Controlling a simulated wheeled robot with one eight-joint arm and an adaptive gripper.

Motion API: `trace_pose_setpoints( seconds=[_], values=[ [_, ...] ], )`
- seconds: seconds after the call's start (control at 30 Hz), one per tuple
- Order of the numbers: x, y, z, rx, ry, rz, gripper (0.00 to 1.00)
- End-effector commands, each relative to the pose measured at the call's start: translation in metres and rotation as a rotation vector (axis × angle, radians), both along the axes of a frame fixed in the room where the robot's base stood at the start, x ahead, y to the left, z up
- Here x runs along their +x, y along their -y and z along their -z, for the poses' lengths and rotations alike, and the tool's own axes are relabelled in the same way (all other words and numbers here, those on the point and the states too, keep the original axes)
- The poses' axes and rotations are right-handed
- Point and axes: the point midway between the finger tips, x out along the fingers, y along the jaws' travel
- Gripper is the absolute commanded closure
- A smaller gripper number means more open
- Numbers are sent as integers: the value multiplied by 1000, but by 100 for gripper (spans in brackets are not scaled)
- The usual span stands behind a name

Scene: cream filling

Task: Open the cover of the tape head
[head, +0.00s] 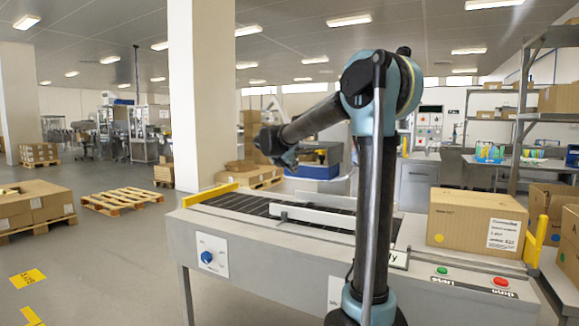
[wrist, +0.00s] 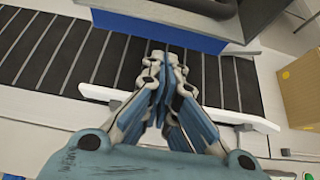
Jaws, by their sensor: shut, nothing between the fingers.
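The tape head stands across the roller conveyor (head: 235,201) as a blue box (head: 313,171) with a dark upper part. My arm partly hides it in the head view. In the wrist view its blue side (wrist: 150,27) is at the top, with dark parts above it. I cannot tell which part is the cover or how it stands. My gripper (wrist: 163,62) is shut and empty, with its fingers over the rollers, just short of the blue side in the picture. In the head view the gripper end (head: 287,160) is left of the tape head.
White guide rails (head: 310,215) run along the conveyor. A cardboard box (head: 478,220) sits at its right end, near a green and a red button (head: 500,281). A blue knob (head: 207,257) is on the front panel.

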Motion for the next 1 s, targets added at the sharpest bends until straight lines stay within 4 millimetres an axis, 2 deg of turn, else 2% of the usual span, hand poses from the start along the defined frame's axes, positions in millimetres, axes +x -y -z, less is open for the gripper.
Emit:
trace_pose_setpoints(
  seconds=[0.1, 0.3, 0.5, 1.0],
  values=[
    [12, 9, 9, 1, 0, 3, 100],
    [16, 10, -15, 0, 0, 0, 100],
    [18, 11, -28, 0, 0, 0, 100],
    [18, 11, -32, 3, -4, 1, 100]
  ],
)
